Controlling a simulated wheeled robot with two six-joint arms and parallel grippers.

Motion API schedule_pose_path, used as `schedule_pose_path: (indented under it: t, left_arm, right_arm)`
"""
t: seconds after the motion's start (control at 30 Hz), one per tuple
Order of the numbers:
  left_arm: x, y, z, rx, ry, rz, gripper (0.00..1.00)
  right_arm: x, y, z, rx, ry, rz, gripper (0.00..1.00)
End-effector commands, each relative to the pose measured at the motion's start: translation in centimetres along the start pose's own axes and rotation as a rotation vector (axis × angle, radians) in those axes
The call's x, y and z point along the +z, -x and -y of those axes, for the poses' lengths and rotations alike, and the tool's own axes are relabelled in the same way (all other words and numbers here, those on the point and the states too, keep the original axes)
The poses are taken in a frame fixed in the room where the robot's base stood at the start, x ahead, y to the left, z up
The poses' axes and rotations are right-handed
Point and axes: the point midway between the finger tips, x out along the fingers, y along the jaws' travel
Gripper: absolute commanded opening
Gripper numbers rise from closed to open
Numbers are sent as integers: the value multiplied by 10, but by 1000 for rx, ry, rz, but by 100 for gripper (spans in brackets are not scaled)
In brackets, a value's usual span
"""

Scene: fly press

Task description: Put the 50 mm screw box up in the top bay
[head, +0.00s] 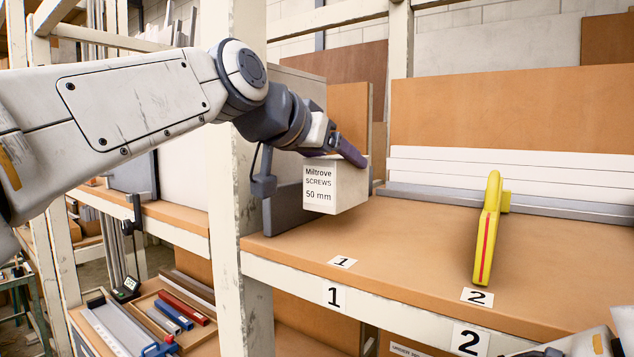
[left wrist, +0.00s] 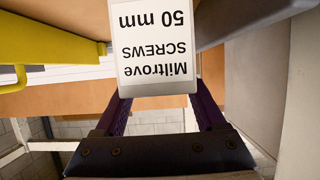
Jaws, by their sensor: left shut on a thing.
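The 50 mm screw box (head: 336,187) is a white carton with "Miltrove SCREWS 50 mm" on its front. My left gripper (head: 340,150) comes in from the left and is shut on its upper part. The box is upright in bay 1 of the upper shelf board (head: 410,235), near the grey upright at the left. I cannot tell whether its base touches the board. In the left wrist view the box label (left wrist: 155,45) reads upside down between the two purple fingers (left wrist: 162,108). My right gripper's fingers are not seen.
A yellow tool (head: 488,230) with a red stripe stands in bay 2, right of the box. White and grey strips (head: 520,175) lie along the back. A lower shelf holds a tray (head: 190,340) of coloured bars. The board in front of the box is clear.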

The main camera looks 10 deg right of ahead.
Motion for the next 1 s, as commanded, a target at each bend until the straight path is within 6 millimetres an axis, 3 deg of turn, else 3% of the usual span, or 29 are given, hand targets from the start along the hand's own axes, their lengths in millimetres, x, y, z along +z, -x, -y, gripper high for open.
schedule_pose_path:
  t: [0.23, 0.53, 0.97, 1.0]
  left_arm:
    - [7, -11, 12, -2, 0, -5, 0]
    - [38, -23, 11, -2, 0, -4, 0]
    - [44, -26, 11, -1, 0, -5, 0]
    - [44, -26, 11, -1, 0, -1, 88]
  right_arm:
    - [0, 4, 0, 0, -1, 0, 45]
    - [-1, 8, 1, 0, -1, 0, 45]
    - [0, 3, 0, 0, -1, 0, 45]
    - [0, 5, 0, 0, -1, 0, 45]
